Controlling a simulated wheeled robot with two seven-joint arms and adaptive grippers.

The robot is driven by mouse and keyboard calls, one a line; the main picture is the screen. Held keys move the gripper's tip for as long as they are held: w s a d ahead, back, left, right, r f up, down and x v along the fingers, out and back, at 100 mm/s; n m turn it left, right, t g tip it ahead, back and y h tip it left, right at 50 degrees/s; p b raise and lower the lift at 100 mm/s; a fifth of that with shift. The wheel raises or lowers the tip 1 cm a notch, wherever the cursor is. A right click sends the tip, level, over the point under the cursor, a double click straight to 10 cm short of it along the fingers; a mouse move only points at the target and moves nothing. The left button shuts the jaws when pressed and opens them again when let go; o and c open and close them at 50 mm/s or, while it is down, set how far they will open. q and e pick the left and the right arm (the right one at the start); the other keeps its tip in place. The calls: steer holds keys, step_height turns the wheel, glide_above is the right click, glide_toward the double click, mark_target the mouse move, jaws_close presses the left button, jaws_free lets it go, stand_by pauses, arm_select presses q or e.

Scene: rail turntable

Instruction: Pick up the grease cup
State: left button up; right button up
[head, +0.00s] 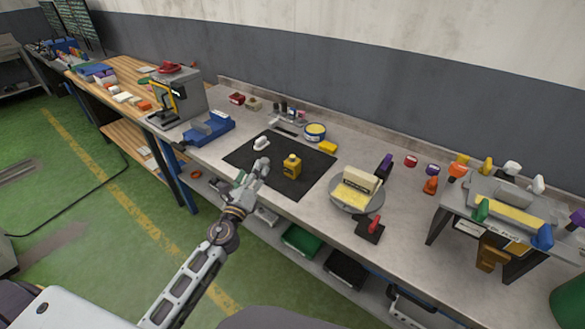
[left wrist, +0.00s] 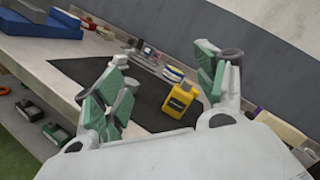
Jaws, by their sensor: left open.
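I cannot tell for sure which thing is the grease cup. A yellow bottle with a dark label (head: 291,166) stands upright on the mat, seen between the fingers in the left wrist view (left wrist: 181,101). A small white object (head: 261,142) lies at the mat's back left. My left gripper (head: 258,170) is open and empty over the mat's front left, apart from the bottle. My right gripper is not in view.
A blue vise-like block (head: 208,129) stands left of the mat. A round plate with a yellow and cream block (head: 357,192) is right of it. A small yellow block (head: 328,147) lies near the tin. A grey raised stand (head: 507,209) fills the right end.

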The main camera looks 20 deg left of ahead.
mark_target(288, 164)
arm_select(q)
steer(key=d+f+m+h, duration=0.1)
steer(key=m+h, duration=0.1)
steer(key=m, duration=0.1)
steer(key=w+d+f+m+g+h, duration=0.1)
steer(key=m+h, duration=0.1)
steer(key=m, duration=0.2)
steer(key=w+d+f+m+h, duration=0.1)
steer(key=d+m, duration=0.1)
steer(key=m, duration=0.2)
steer(key=shift+w+f+g+h, duration=0.15)
steer(key=shift+f+g+h, duration=0.15)
steer(key=shift+h, duration=0.1)
steer(key=shift+d+f+m+g, duration=0.3)
steer(key=shift+f+m, duration=0.25)
steer(key=shift+m, duration=0.25)
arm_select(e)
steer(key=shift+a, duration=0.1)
arm_select(q)
steer(key=shift+w, duration=0.2)
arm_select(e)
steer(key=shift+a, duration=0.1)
arm_select(q)
steer(key=shift+x, duration=3.75)
steer(key=shift+w+d, duration=0.2)
steer(key=shift+w, duration=0.15)
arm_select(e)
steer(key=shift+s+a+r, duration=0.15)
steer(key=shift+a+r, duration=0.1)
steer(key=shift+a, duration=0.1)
